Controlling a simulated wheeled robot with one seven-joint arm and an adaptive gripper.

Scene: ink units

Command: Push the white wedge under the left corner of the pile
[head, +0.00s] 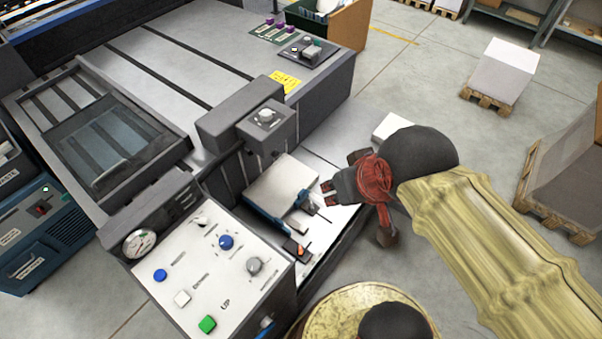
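The pile (285,183) is a pale, flat stack with a blue edge below it, on the press's side shelf. My gripper (328,193) is right of the pile, over the white shelf surface, reaching in from the right. Its grey front part has two small dark tips, with dark parts spread to either side. I cannot tell whether its fingers are open or shut. A small pale piece (298,222) lies in front of the pile, beside dark items. It may be the white wedge, but it is too small to be sure. No gap under the pile's corner can be made out.
An orange and black item (296,249) lies on the shelf near the control panel (205,265). A white block (393,126) sits behind my gripper. A grey control box (267,128) rises behind the pile. Open floor (420,75) extends toward a palletised white stack (503,70).

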